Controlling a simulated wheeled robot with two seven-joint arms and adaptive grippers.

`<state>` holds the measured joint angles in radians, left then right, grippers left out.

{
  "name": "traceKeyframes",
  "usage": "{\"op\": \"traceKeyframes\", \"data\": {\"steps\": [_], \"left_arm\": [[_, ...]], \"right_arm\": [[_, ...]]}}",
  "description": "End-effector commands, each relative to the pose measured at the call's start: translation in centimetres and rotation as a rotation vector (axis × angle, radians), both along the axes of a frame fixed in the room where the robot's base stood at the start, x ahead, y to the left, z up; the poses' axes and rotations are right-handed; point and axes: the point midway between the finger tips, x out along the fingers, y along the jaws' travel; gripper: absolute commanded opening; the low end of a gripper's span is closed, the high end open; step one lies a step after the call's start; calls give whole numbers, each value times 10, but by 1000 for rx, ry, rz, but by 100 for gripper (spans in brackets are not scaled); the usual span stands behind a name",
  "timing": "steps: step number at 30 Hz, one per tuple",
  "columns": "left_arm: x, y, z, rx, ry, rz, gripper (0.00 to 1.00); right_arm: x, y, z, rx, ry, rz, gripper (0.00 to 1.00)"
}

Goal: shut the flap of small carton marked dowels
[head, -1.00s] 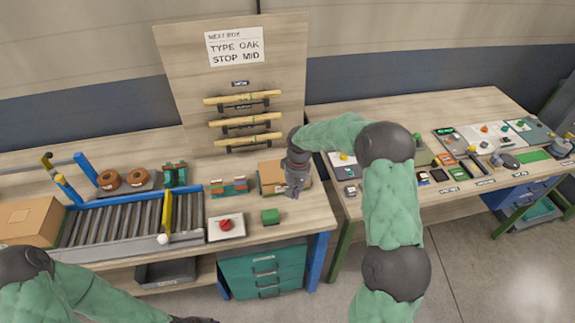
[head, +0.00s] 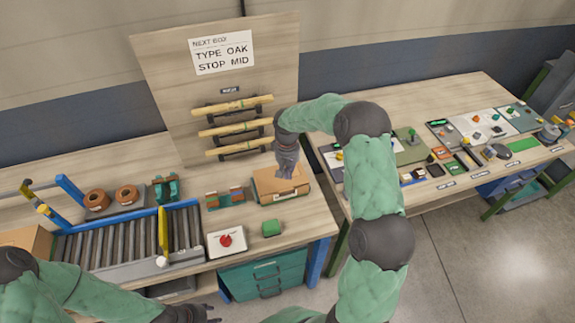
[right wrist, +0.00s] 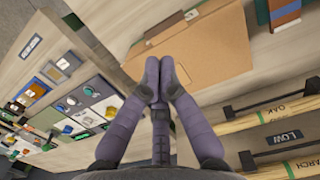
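The small carton (head: 268,181) is a brown cardboard box near the right end of the left bench. Its top looks flat and closed over, and a pale label shows on its front; I cannot read it. In the right wrist view the carton (right wrist: 215,48) lies just beyond the fingertips. My right gripper (head: 285,176) is at the carton's top, its fingers together with nothing between them. They also show in the right wrist view (right wrist: 159,88), at the carton's edge; I cannot tell whether they touch. My left gripper (head: 205,316) is low in the head view, partly cut off.
A rack board (head: 160,80) with wooden rods stands behind the carton. A roller conveyor (head: 100,245) lies left. A second bench (head: 440,205) with many small items stands right.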

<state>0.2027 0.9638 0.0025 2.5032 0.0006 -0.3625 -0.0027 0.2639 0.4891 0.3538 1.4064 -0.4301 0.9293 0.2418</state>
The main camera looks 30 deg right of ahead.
Motion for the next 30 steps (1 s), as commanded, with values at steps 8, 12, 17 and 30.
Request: {"op": "traceKeyframes", "data": {"steps": [8, 12, 17, 30], "left_arm": [[0, 0, 4, 0, 0, 0, 40], [0, 0, 5, 0, 0, 0, 40], [0, 0, 6, 0, 0, 0, 40], [0, 0, 4, 0, 0, 0, 40]], "right_arm": [[-5, 1, -49, 0, 2, 0, 0], [-5, 1, -65, 0, 0, 0, 0], [-6, 1, -74, 0, 0, -1, 0], [-6, 1, -78, 0, -1, -1, 0]]}}
